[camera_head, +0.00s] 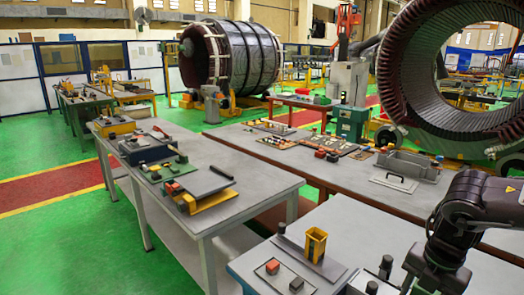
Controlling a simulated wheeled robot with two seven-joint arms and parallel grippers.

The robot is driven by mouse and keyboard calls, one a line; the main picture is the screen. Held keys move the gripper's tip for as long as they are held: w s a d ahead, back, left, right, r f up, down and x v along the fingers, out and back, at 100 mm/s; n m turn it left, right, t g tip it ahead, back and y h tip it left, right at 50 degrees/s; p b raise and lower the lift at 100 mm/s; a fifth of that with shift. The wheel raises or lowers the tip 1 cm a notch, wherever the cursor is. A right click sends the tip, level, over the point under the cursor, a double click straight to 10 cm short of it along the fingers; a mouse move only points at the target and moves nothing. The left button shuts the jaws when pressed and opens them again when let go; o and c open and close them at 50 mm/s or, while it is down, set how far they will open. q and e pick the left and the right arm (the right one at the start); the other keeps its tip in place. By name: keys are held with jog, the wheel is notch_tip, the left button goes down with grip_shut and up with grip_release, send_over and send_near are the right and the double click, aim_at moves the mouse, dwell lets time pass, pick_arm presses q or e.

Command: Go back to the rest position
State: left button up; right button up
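My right arm, black and jointed, comes in at the lower right and bends down to the bottom edge, over the near grey table (376,225). Its fingers do not show, so I cannot see whether it holds anything. My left arm and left gripper are not in view. On the near table stand a yellow box-like holder (315,245) on a dark plate and a flat tray (285,276) with a red block (272,266) and a dark block. Short black cylinders (386,266) stand close to the left of my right arm.
A long grey table (258,182) on the left holds plates, blocks and boxes. Another table (262,148) behind carries a grey bin (408,163) and trays. A large stator ring (400,85) stands at the upper right, a wound cylinder (238,55) at the back. Green floor lies between.

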jog(key=s+f+m+t, duration=0.1)
jog(key=f+m+t, duration=0.1)
jog(key=f, duration=0.3)
jog(key=s+a+f+m+t, duration=0.1)
jog(key=s+f+m+t, duration=0.1)
jog(key=f+m, duration=0.2)
jog(key=s+f+m+t, duration=0.1)
jog(key=f+m+t, duration=0.1)
jog(key=f, duration=0.4)
jog(key=shift+s+a+f+m+t+y, duration=0.1)
jog(key=shift+s+a+m+t+y, duration=0.1)
jog(key=shift+a+m+t+y, duration=0.3)
jog(key=s+a+r+m+g+h, duration=0.1)
jog(key=s+a+m+g, duration=0.3)
jog(key=s+a+m, duration=0.95)
notch_tip(320, 180, down, 33)
jog(key=m+g+b, duration=0.1)
jog(key=b, duration=0.4)
pick_arm(q)
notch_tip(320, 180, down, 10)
jog(key=b, duration=0.5)
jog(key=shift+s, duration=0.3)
pick_arm(e)
jog(key=s+d+f+g, duration=0.1)
jog(key=s+f, duration=0.9)
jog(key=f, duration=0.2)
jog(key=s+d+f, duration=0.2)
jog(key=s+f, duration=0.8)
jog(key=f, duration=0.3)
jog(key=shift+g, duration=0.4)
